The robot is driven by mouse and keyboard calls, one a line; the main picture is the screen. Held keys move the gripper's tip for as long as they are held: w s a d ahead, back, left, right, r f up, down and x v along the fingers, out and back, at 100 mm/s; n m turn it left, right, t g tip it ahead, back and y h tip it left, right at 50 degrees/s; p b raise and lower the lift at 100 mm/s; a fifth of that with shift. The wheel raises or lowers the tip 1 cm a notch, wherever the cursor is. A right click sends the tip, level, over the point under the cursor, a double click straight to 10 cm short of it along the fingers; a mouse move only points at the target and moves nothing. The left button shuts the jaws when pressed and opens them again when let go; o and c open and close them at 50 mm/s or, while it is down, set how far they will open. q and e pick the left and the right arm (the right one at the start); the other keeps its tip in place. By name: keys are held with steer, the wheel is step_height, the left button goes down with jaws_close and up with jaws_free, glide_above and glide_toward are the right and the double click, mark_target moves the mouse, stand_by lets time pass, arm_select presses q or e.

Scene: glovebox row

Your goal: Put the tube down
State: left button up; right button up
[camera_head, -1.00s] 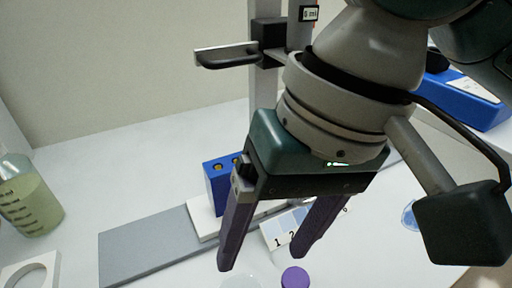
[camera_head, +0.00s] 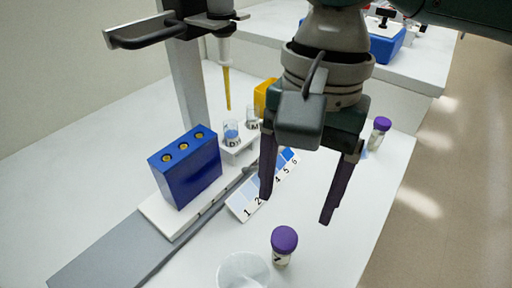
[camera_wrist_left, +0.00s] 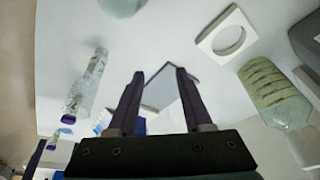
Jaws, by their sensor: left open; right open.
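A purple-capped tube (camera_head: 281,250) stands upright on the white bench in the head view, near the bottom. A second purple-capped tube (camera_head: 380,132) stands farther back at the right. My right gripper (camera_head: 296,208) is open and empty, pointing down, seen above and beyond the nearer tube and apart from it. My left gripper (camera_wrist_left: 158,72) shows only in the left wrist view, open with nothing between its fingers. A clear vessel with a purple cap (camera_wrist_left: 88,82) shows to its left there; I cannot tell which one it is.
A blue block (camera_head: 187,168) with several holes sits on a white base over a grey rail (camera_head: 105,258). A numbered card (camera_head: 250,200), a clear cup (camera_head: 243,272) and a stand with a pipette (camera_head: 227,80) are close by. A green-liquid bottle (camera_wrist_left: 272,92) and holed white plate (camera_wrist_left: 227,36) show too.

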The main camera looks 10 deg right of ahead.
mark_target(285, 237)
step_height(285, 237, down, 2)
steer(key=shift+s+a+f, duration=0.1)
steer(key=shift+s+f, duration=0.05)
steer(key=shift+f, duration=0.05)
steer(key=f, duration=0.1)
steer(key=f+b, duration=0.1)
steer(key=f, duration=0.1)
steer(key=s+a+f+b, duration=0.1)
steer(key=f, duration=0.1)
steer(key=shift+s+f, duration=0.1)
steer(key=shift+f, duration=0.05)
jaws_close()
